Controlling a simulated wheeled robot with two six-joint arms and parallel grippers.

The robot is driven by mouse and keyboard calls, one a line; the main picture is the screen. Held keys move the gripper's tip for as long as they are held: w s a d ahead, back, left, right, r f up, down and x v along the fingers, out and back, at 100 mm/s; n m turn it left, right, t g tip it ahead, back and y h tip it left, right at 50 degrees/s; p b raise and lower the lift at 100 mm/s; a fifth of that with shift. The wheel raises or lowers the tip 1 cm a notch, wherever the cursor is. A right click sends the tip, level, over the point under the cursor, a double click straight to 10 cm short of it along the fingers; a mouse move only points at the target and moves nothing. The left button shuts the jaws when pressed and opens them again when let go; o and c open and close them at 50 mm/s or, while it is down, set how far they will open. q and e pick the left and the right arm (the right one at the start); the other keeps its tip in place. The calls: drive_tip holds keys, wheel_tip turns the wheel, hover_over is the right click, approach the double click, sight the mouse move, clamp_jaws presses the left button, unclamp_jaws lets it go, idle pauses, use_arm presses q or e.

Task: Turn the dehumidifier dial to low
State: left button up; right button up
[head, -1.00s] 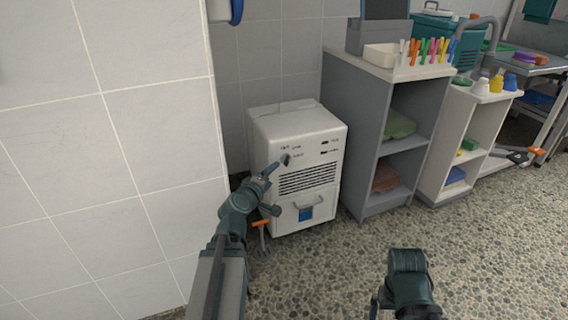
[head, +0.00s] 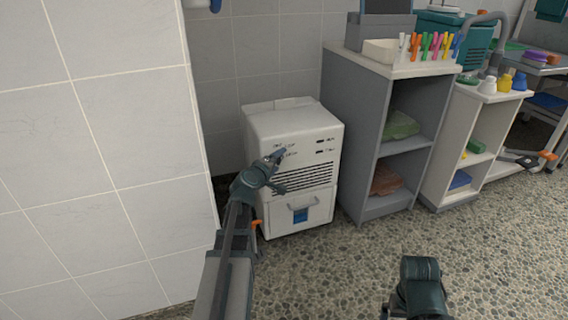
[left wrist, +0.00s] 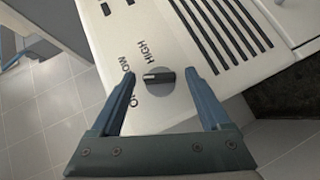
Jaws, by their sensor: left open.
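The white dehumidifier (head: 310,185) stands on the floor against the tiled wall. Its round grey dial (left wrist: 158,86) shows in the left wrist view, with a dark ridged knob and a pale mark pointing left in the picture. Beside the dial are the printed words HIGH and LOW and a third label partly hidden by a finger. My left gripper (head: 279,156) is at the dehumidifier's control panel. In the left wrist view the gripper (left wrist: 168,75) is open, one finger on either side of the dial, with gaps between. Only part of my right arm shows; its fingers do not.
The tiled wall corner (head: 195,150) is close to my left arm. A grey shelf unit (head: 345,140) stands right of the dehumidifier, with colourful pegs (head: 430,45) on top. A white shelf unit (head: 452,150) is further right. The pebbled floor in front is clear.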

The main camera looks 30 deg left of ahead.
use_arm(q)
drive_tip(key=shift+c, duration=0.3)
clamp_jaws()
drive_tip(key=shift+r+p, duration=0.25)
drive_tip(key=shift+p, duration=0.35)
drive_tip(key=shift+w+d+r+m+g+p, duration=0.15)
drive_tip(key=shift+m+g+p, duration=0.4)
drive_tip(key=shift+p, duration=0.4)
drive_tip(key=shift+m+g+y+p, duration=0.45)
drive_tip(key=shift+g+p, duration=0.2)
drive_tip(key=shift+p, duration=0.4)
drive_tip(key=shift+f+g+p, duration=0.2)
drive_tip(key=shift+g+p, duration=0.15)
drive_tip(key=shift+g, duration=0.05)
